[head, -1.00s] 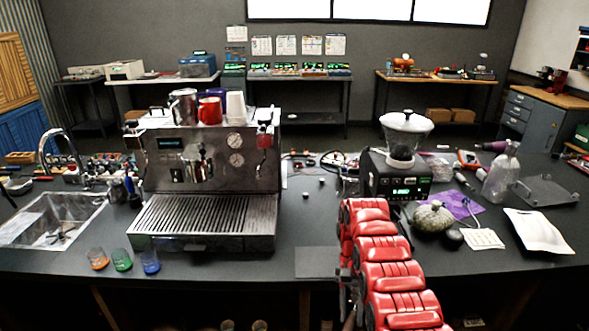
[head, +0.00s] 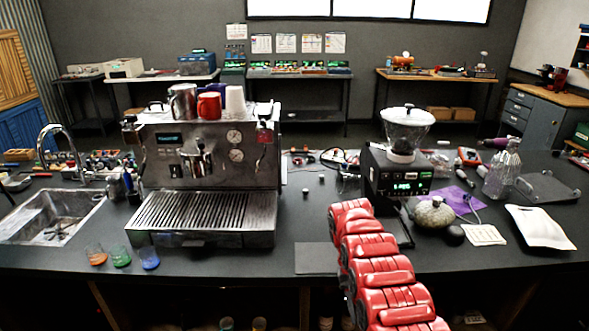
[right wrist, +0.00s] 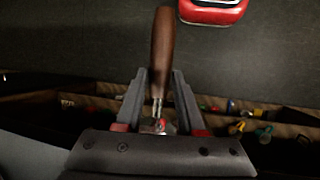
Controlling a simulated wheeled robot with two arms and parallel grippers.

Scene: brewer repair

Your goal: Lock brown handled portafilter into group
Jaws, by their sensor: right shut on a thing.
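The espresso machine (head: 215,160) stands on the counter left of centre. Its group (head: 198,150) is on the front panel above the drip tray (head: 200,216). In the right wrist view a brown handle (right wrist: 163,55) stands up between the fingers of my right gripper (right wrist: 158,100), which is shut on the portafilter near the handle's metal end. The portafilter's head is hidden in that view. In the head view my red right arm comes up from the bottom, right of the machine, and its gripper and the portafilter are hidden. My left gripper is in no view.
A grinder (head: 400,165) stands right of the machine, with a round grey-green object (head: 434,214) beside it. Small orange, green and blue glasses (head: 121,256) stand near the counter's front edge. A dark mat (head: 316,258) lies in front. Cups stand on the machine.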

